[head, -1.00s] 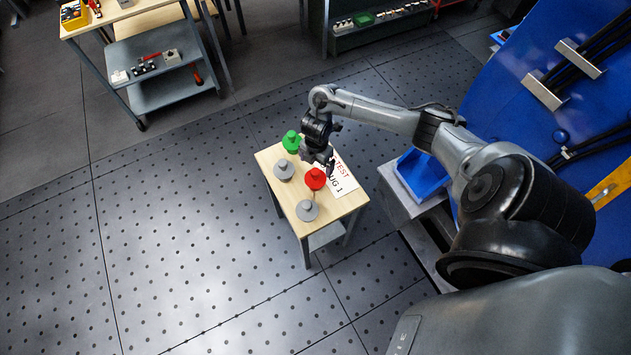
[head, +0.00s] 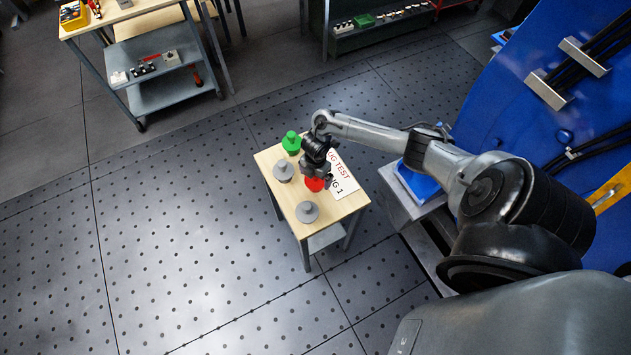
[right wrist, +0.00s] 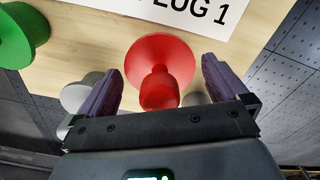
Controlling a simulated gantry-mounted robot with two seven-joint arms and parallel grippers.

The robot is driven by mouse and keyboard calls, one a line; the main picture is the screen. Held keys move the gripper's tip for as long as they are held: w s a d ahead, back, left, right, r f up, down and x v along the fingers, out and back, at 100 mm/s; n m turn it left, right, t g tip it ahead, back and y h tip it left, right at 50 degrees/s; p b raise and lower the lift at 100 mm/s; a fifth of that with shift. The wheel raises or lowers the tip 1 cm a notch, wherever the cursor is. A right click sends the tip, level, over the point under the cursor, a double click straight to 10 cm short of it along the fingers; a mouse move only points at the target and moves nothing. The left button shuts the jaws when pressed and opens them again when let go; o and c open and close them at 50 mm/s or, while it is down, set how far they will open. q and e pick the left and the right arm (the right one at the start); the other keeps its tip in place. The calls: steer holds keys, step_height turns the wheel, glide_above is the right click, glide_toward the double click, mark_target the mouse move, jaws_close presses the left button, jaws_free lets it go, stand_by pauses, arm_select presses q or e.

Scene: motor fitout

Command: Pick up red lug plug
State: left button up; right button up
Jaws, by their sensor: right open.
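The red lug plug (head: 314,185) stands on a small wooden-topped table, partly hidden under my right gripper (head: 316,172) in the head view. In the right wrist view the red plug (right wrist: 160,68) shows its wide flange and narrower stem. My right gripper (right wrist: 162,92) is open, with one finger on each side of the plug's stem. Gaps show between the stem and both fingers, so it is not gripped. My left gripper is not in view.
A green plug (head: 291,143) and two grey plugs (head: 283,171) (head: 307,212) stand close by on the table (head: 342,208). A printed sign (head: 341,174) lies beside the red plug. A blue bin (head: 418,182) is to the right.

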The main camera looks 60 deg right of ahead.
steer(key=shift+c, duration=0.5)
steer(key=c, duration=0.8)
steer(key=shift+r, duration=0.1)
